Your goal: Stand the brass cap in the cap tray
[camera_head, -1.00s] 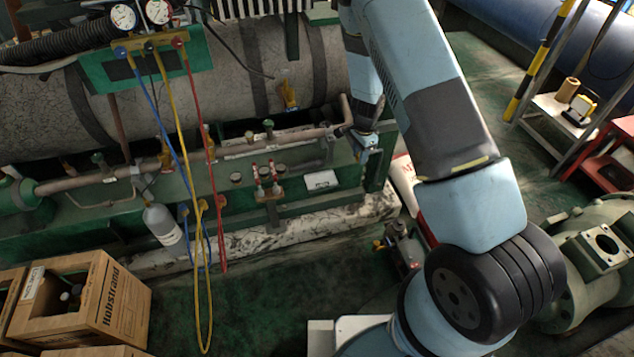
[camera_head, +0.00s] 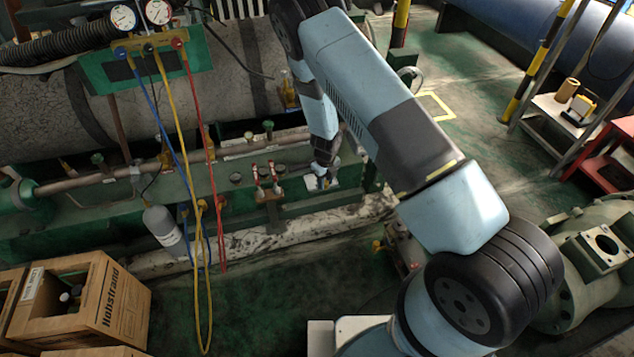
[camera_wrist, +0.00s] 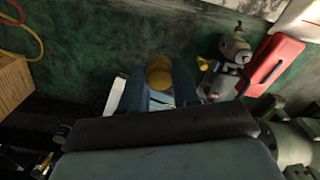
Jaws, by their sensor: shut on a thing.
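The brass cap (camera_wrist: 159,73) is round and golden and sits between the jaws in the wrist view. My gripper (camera_wrist: 160,88) is shut on it, with one blue finger on each side. In the head view my gripper (camera_head: 323,178) is over the small white cap tray (camera_head: 311,184) on the green frame's ledge and hides part of it. A white edge, likely the tray (camera_wrist: 116,96), shows left of the fingers in the wrist view. The cap cannot be made out in the head view. Whether it touches the tray cannot be told.
Two red-handled valves (camera_head: 265,180) stand on the ledge just left of the tray. A pipe (camera_head: 255,147) runs behind it. Yellow, blue and red hoses (camera_head: 203,280) hang further left. A grey vacuum-pump-like unit (camera_wrist: 232,60) and a red case (camera_wrist: 273,66) show in the wrist view.

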